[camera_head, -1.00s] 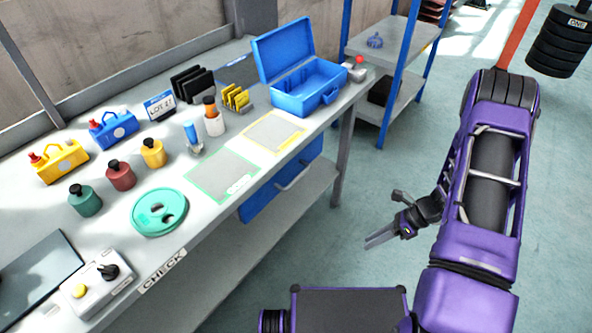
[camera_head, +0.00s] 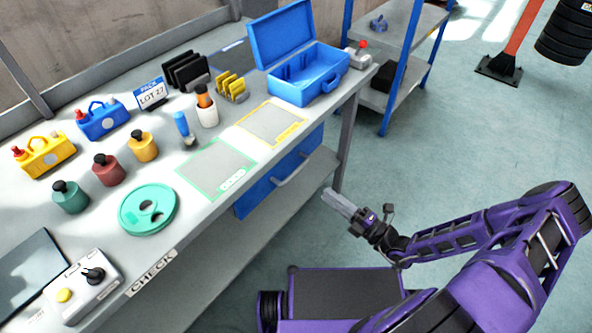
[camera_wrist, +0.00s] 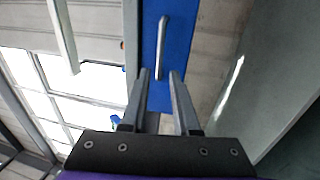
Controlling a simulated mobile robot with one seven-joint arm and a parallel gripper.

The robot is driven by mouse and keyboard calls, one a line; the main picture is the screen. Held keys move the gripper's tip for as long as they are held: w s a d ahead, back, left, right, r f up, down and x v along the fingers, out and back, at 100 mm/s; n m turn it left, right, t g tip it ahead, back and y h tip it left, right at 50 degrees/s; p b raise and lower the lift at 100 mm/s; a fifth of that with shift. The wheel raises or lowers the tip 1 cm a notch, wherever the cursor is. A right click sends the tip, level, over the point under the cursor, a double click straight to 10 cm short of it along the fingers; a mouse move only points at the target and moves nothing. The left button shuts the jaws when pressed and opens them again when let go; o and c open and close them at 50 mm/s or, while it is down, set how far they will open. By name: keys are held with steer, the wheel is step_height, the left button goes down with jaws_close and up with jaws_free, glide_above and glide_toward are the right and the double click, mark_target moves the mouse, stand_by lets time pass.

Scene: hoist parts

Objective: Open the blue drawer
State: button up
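The blue drawer (camera_head: 257,197) is under the bench's front edge, and its front looks closed. Its grey bar handle (camera_head: 294,173) runs along the front. In the wrist view the drawer front (camera_wrist: 181,45) is straight ahead, and the handle (camera_wrist: 161,48) stands upright in the picture, roughly between the fingertips' lines. My gripper (camera_head: 332,198) is to the right of the drawer in the head view, with its fingers pointing toward it. In the wrist view my gripper (camera_wrist: 160,74) is open and empty, its two fingers apart. A gap seems to remain between fingertips and handle.
The bench top (camera_head: 228,130) above the drawer holds an open blue toolbox (camera_head: 310,75), a teal disc (camera_head: 148,209) and several weights. A lower shelf (camera_head: 215,262) lies beneath the drawer. A blue-posted rack (camera_head: 401,70) stands behind. The floor (camera_head: 440,150) beside the bench is clear.

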mark_target(296, 170)
steer(key=x, duration=1.2)
steer(key=shift+w+a, duration=0.2)
steer(key=shift+a, duration=0.05)
jaws_close()
stand_by(0.8)
